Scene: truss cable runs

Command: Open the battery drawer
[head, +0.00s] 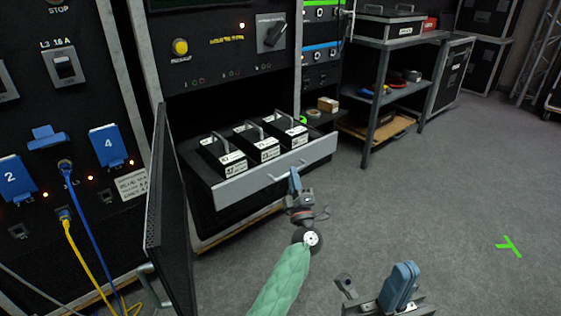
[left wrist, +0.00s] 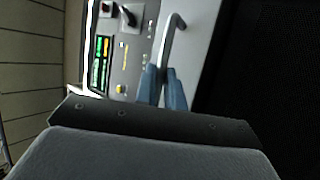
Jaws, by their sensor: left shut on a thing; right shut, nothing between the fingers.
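The battery drawer (head: 245,183) is pulled out from the cabinet below the control panel. Its light grey front panel also shows in the left wrist view (left wrist: 205,45). Three black batteries with handles and white labels, among them the middle one (head: 257,146), stand in it. My left gripper (head: 294,180) is at the drawer front. In the left wrist view its blue fingers (left wrist: 161,88) are shut on the silver drawer handle (left wrist: 172,40). My right gripper (head: 397,287) is shut and empty, low at the right, away from the drawer.
An open black cabinet door (head: 172,220) stands left of the drawer. Further left is a panel with blue connectors (head: 106,146) and blue and yellow cables (head: 75,245). A grey shelf table (head: 375,92) stands back right.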

